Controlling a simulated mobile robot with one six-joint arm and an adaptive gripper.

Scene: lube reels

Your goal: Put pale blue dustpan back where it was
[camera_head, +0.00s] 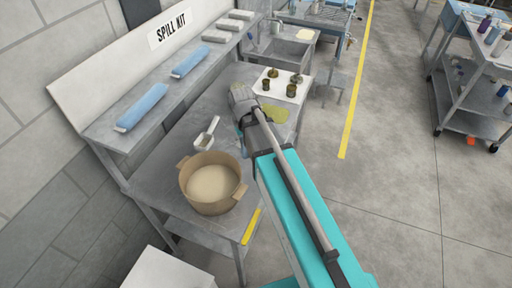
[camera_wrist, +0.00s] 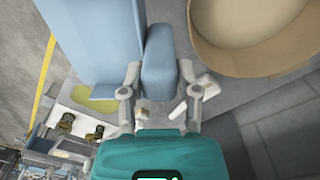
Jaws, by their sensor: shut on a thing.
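The pale blue dustpan (camera_wrist: 98,38) fills the upper left of the wrist view, with a thick pale blue block-like part (camera_wrist: 159,62) beside the broad part. My gripper (camera_wrist: 160,78) is shut on this block, one finger on each side. In the head view my arm reaches over the workbench (camera_head: 160,185), and its wrist hides most of the gripper and dustpan. A yellow-green spill (camera_head: 275,113) lies on the bench close to my wrist; it also shows below the dustpan in the wrist view (camera_wrist: 95,102). I cannot tell whether the dustpan touches the bench.
A tan tub (camera_head: 213,186) of pale granules stands on the near bench, with a white scoop (camera_head: 207,135) behind it. Several brass-coloured fittings (camera_head: 291,90) sit on a white mat. A shelf (camera_head: 110,140) under the SPILL KIT sign holds two blue rolls (camera_head: 141,107) and white pads (camera_head: 215,36).

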